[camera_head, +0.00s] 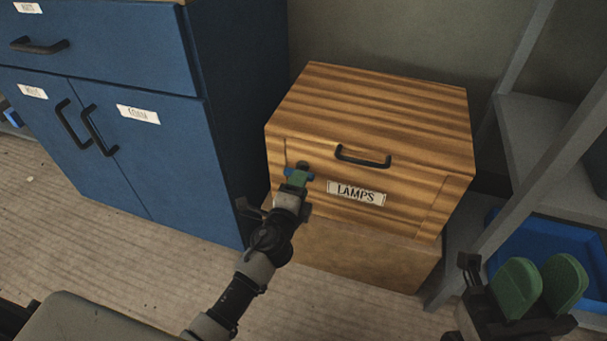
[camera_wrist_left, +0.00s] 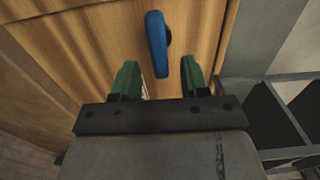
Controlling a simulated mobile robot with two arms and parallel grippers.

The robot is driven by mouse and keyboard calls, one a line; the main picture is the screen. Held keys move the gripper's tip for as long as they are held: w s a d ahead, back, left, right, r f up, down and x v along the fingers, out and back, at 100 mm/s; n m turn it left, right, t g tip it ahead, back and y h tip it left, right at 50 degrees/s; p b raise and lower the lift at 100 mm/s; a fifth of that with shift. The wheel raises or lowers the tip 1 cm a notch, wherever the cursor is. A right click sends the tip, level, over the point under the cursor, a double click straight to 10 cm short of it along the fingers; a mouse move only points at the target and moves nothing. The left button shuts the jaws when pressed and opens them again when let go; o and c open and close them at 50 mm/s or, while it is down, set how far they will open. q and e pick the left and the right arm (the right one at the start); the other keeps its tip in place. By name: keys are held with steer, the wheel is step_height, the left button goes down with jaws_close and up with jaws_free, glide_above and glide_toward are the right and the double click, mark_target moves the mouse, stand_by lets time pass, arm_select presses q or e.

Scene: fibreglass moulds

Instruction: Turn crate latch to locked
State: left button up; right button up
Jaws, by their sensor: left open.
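The wooden crate (camera_head: 385,115) has a black handle and a LAMPS label on its front. Its blue latch (camera_head: 291,173) is at the front's left side, partly hidden by my left gripper (camera_head: 298,180). In the left wrist view the latch (camera_wrist_left: 156,42) is a blue lever on a dark pivot. Its free end reaches between the green fingers of my left gripper (camera_wrist_left: 158,80), with a gap on both sides. That gripper is open. My right gripper (camera_head: 541,286) is at the lower right, away from the crate, with its green fingers apart and nothing between them.
The crate stands on a plain brown box (camera_head: 360,252). A blue cabinet (camera_head: 150,110) with black handles is close on the left. A grey shelf unit (camera_head: 550,135) with a blue tray (camera_head: 550,240) is on the right. Floor (camera_head: 90,225) shows in front of the cabinet.

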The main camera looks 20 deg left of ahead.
arm_select(q)
steer(key=s, duration=0.6)
steer(key=shift+s, duration=0.4)
steer(key=shift+r, duration=0.1)
